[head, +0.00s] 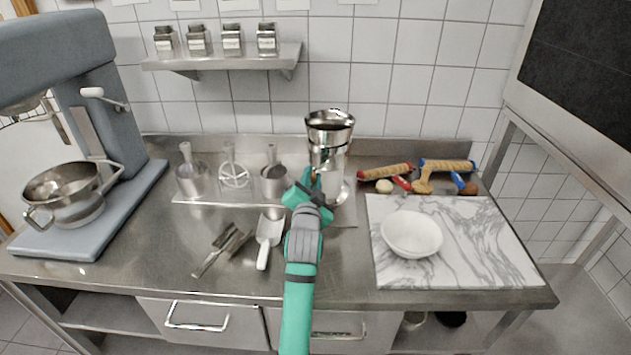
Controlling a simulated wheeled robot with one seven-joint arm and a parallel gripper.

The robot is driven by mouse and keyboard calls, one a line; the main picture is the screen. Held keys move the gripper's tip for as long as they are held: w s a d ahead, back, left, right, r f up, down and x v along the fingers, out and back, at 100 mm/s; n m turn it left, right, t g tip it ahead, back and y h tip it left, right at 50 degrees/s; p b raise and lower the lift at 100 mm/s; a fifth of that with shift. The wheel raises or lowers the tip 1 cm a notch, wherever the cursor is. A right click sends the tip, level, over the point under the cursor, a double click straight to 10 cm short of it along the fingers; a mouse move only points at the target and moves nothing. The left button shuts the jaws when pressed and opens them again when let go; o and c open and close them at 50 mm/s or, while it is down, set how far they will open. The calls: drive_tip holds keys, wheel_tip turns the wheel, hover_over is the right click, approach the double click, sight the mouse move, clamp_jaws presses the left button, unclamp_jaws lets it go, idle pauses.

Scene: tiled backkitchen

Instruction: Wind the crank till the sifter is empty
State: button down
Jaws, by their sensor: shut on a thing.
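The sifter (330,128) is a steel cup with a wide open rim, standing upright at the back middle of the steel counter. What is inside it cannot be made out. Under it a pale, glassy body reaches down to the counter. My gripper (313,177) is at the sifter's lower left front, shut on a small part there, which appears to be the crank. My teal and grey arm comes up from the bottom of the picture and hides most of the crank and part of the sifter's lower side.
A metal rack (222,199) holds several tools. A large mixer (75,130) fills the left.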

drive_tip(key=r+m, duration=0.1)
drive_tip(key=m, duration=0.2)
drive_tip(key=r+m, duration=0.2)
drive_tip(key=m, duration=0.2)
drive_tip(key=a+r+m, duration=0.1)
drive_tip(key=r+m, duration=0.1)
drive_tip(key=m, duration=0.1)
drive_tip(key=shift+r+m, duration=0.15)
drive_tip(key=shift+m, duration=0.15)
drive_tip(key=shift+d+r+m, duration=0.15)
drive_tip(key=shift+r+m, duration=0.2)
drive_tip(key=shift+m, duration=0.35)
drive_tip(key=shift+d+r+m, duration=0.15)
drive_tip(key=shift+r+m, duration=0.15)
drive_tip(key=shift+m, duration=0.4)
drive_tip(key=shift+y, duration=0.4)
drive_tip(key=c, duration=1.6)
unclamp_jaws()
drive_tip(key=shift+c, duration=0.2)
